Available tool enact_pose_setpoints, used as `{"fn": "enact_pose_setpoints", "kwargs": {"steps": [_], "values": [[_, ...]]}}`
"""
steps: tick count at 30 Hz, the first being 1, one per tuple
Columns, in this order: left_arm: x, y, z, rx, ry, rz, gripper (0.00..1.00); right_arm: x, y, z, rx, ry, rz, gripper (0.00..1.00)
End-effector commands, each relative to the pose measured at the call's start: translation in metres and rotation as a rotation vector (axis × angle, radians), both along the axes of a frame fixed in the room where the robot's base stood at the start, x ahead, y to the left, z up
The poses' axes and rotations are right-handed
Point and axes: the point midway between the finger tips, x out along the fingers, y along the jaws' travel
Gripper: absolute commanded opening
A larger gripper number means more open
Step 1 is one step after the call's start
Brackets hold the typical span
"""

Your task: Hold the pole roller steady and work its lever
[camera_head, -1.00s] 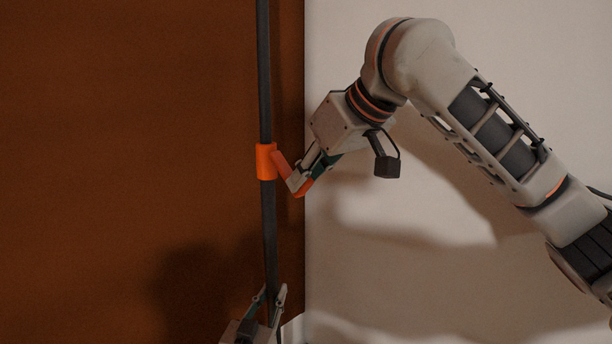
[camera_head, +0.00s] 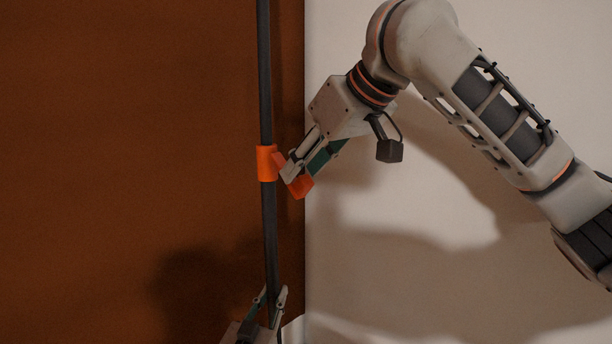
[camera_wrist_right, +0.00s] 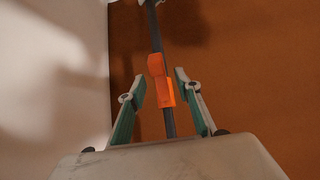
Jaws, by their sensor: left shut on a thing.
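The pole roller's dark upright pole (camera_head: 269,225) carries an orange collar (camera_head: 267,163) with an orange lever (camera_head: 299,187) slanting down to the right. My left gripper (camera_head: 272,292) is shut on the pole low in the head view. My right gripper (camera_head: 286,172) is at the lever, close to the collar, and partly covers the lever. In the right wrist view the fingers of my right gripper (camera_wrist_right: 159,77) are spread, with the lever (camera_wrist_right: 166,92) between them and a gap on each side. The collar (camera_wrist_right: 156,64) shows just beyond it.
A brown panel (camera_head: 130,120) stands behind the pole. A pale wall (camera_head: 450,270) lies to its right. Dark shadows fall on both. The space left of the pole is clear.

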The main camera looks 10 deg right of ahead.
Motion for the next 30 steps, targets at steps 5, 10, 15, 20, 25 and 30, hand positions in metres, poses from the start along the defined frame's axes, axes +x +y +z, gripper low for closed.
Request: {"fn": "enact_pose_setpoints", "kwargs": {"steps": [5, 10, 15, 20, 25, 30], "values": [[0.0, 0.0, 0.0, 0.001, 0.0, 0.001, 0.0, 0.0, 0.0, 0.036, 0.0, -0.005, -0.001, 0.33], [0.0, 0.001, 0.0, 0.002, -0.001, 0.001, 0.0, 0.0, 0.0, 0.063, 0.0, -0.003, -0.001, 0.33], [0.0, 0.001, 0.0, 0.003, -0.001, 0.002, 0.0, 0.0, 0.0, 0.076, -0.001, 0.0, -0.001, 0.33], [0.0, 0.001, 0.0, 0.003, -0.001, 0.002, 0.0, 0.0, 0.0, 0.078, 0.0, 0.0, 0.0, 0.33], [0.001, 0.001, 0.0, 0.004, -0.001, 0.002, 0.0, 0.0, 0.0, 0.078, 0.0, 0.0, 0.0, 0.28], [0.001, 0.002, 0.0, 0.004, -0.001, 0.003, 0.0, 0.0, 0.009, 0.076, 0.047, 0.014, -0.007, 0.0]]}}
